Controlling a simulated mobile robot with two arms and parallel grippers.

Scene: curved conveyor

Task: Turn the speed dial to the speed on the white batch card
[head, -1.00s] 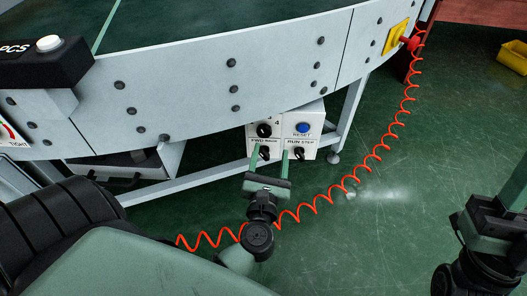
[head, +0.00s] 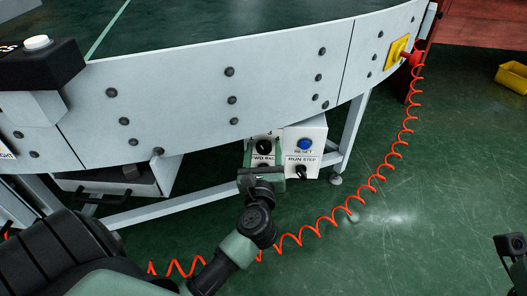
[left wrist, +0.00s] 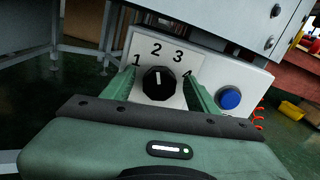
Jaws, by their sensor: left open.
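The speed dial (left wrist: 158,83) is a black knob on a white panel with the numbers 1 to 4 around it. Its white pointer mark points about up, near the 2. In the head view the dial (head: 264,146) is partly hidden. My left gripper (left wrist: 160,92) is open, its two green fingers on either side of the dial; I cannot tell whether they touch it. It also shows in the head view (head: 262,158) in front of the control box. Part of my right gripper (head: 508,246) shows at the lower right edge. I see no white batch card.
The control box (head: 318,131) also has a blue RESET button (head: 304,145), a FWD BACK switch and a RUN STEP switch (head: 302,171). The curved conveyor (head: 190,103) overhangs it. A red coiled cord (head: 378,182) hangs from the red stop button (head: 416,56) down across the floor.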

